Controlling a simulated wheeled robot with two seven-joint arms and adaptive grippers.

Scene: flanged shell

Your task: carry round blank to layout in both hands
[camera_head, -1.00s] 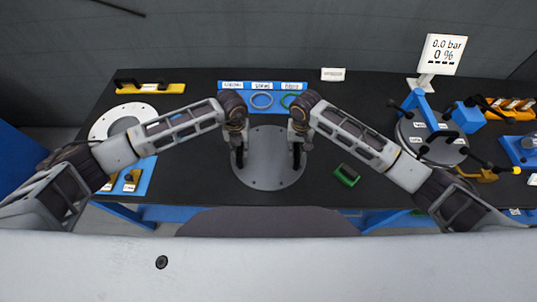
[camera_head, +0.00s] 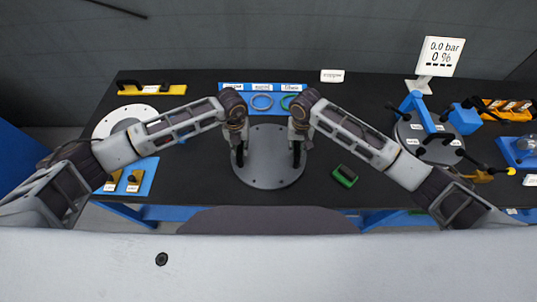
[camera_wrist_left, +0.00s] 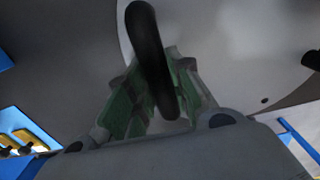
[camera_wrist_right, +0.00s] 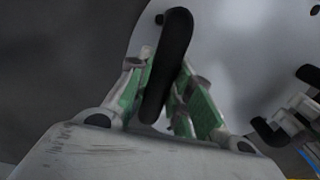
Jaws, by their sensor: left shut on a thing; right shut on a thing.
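The round blank (camera_head: 268,165) is a grey disc with a black handle at each side, in the middle of the head view. My left gripper (camera_head: 239,157) is shut on its left handle, a black bar (camera_wrist_left: 152,55) between the green-padded fingers in the left wrist view. My right gripper (camera_head: 297,155) is shut on the right handle, which also shows as a black bar (camera_wrist_right: 169,62) in the right wrist view. The disc looks level. I cannot tell if it touches the bench. No part clearly marked as the layout can be told apart.
A green block (camera_head: 344,176) lies close on the right. A round fixture with blue parts (camera_head: 408,135) and a pressure display (camera_head: 440,55) stand further right.

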